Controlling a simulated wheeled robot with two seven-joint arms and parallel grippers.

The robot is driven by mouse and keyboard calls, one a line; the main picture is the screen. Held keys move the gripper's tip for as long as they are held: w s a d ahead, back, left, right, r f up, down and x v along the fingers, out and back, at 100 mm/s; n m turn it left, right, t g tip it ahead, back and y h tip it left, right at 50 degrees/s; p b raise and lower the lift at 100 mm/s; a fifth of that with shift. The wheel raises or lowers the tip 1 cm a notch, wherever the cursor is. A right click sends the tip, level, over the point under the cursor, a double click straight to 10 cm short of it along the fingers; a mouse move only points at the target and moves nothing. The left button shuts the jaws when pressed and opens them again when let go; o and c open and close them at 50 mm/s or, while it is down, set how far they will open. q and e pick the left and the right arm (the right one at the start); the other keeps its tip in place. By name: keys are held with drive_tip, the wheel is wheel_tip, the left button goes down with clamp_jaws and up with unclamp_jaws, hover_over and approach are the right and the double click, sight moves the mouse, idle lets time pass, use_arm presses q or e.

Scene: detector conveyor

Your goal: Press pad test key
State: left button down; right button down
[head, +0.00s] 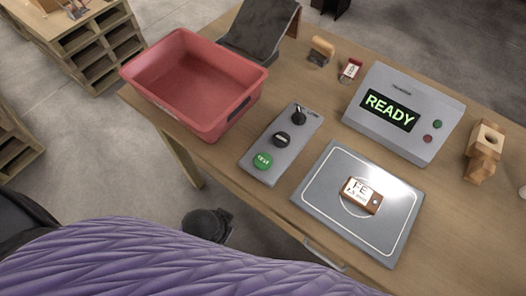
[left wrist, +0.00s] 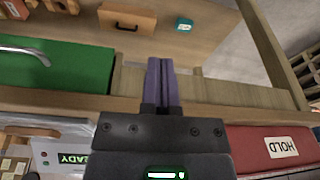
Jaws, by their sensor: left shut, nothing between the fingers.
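The green key labelled TEST (head: 263,160) is at the near end of a grey control panel (head: 264,172) on the table in the head view. Two dark knobs sit farther along that panel. A grey pad (head: 326,210) with a white outline lies to its right. A brown-and-white block marked FE (head: 361,195) rests on the pad. My left gripper (left wrist: 161,62) shows in the left wrist view, its purple fingers together and empty, not touching the key. The key is not visible in the wrist view. My right gripper is not in view.
A red bin (head: 187,122) stands left of the panel. A grey detector box reading READY (head: 434,143) stands behind the pad. A wooden piece (head: 483,153) is at the right, a dark sloped chute (head: 262,32) at the back. The wrist view shows a green surface (left wrist: 88,70) and a HOLD label (left wrist: 282,147).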

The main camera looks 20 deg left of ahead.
use_arm(q)
drive_tip(key=w+d+r+m+t+h+p, duration=0.25)
drive_tip(key=w+r+m, duration=0.2)
drive_tip(key=r, duration=0.45)
drive_tip(key=w+d+r+m+t+h+p, duration=0.1)
drive_tip(key=w+d+r+m, duration=0.4)
drive_tip(key=r, duration=0.4)
drive_tip(key=m+t+h, duration=0.1)
drive_tip(key=m+h, duration=0.1)
drive_tip(key=m, duration=2.1)
hover_over(261, 162)
drive_tip(key=f, duration=0.2)
drive_tip(key=shift+a+r, duration=0.1)
drive_tip(key=shift+r, duration=0.15)
drive_tip(key=shift+s+f+n, duration=0.1)
drive_tip(key=shift+n, duration=0.15)
wheel_tip(261, 162, down, 8)
drive_tip(key=b, duration=0.7)
drive_tip(key=shift+b, duration=0.4)
drive_tip(key=shift+f, duration=0.3)
